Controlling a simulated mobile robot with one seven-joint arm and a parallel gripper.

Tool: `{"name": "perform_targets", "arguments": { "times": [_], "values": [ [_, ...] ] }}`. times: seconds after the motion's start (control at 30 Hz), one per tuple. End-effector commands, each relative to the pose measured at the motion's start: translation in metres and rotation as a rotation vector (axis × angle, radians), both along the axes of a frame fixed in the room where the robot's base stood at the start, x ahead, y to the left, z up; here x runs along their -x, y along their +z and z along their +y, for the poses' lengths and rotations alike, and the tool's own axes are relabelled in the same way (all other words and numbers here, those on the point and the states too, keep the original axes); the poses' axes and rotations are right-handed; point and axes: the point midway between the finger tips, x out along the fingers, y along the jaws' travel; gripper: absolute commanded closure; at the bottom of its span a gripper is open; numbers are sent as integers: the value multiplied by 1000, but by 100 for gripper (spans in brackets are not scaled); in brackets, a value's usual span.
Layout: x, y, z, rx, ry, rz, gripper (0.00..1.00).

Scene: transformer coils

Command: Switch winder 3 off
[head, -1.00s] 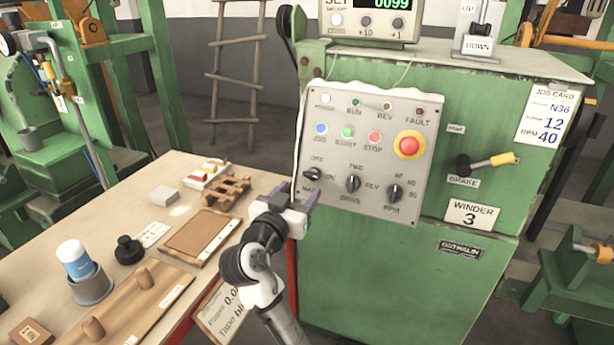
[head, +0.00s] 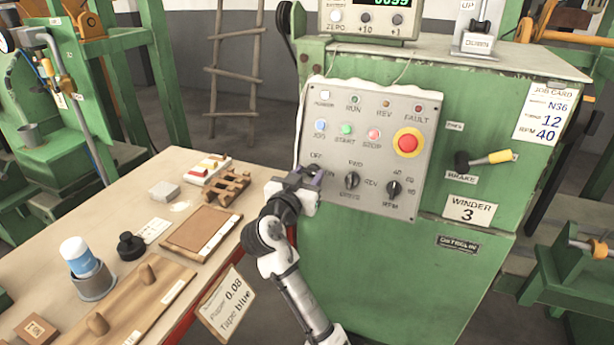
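Winder 3 is the green machine on the right, marked by its label plate (head: 470,210). Its grey control panel (head: 372,150) carries lamps, push buttons, a red emergency stop (head: 408,142) and a row of black knobs. The leftmost knob, by the OFF marking, is mostly hidden behind my gripper (head: 312,176). The middle knob (head: 352,180) and the RPM knob (head: 394,188) are in plain view. My gripper is at the panel's lower left, its purple fingers around or just in front of the left knob. I cannot tell whether they touch it.
A wooden bench (head: 150,222) on the left holds a brown board (head: 200,232), a cup with a blue-and-white bottle (head: 82,258) and small wooden parts. A tag (head: 228,305) hangs at the bench's edge.

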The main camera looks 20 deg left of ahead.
Motion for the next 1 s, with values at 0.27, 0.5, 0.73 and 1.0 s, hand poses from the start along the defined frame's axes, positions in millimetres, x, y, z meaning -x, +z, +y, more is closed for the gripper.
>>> {"name": "perform_targets", "arguments": {
  "times": [0.27,0.5,0.73,1.0],
  "values": [
    [0,0,0,8,4,0,85],
    [1,0,-1,85,36,4,85],
    [0,1,-2,247,102,10,85],
    [0,4,-4,484,198,19,85]
  ]
}}
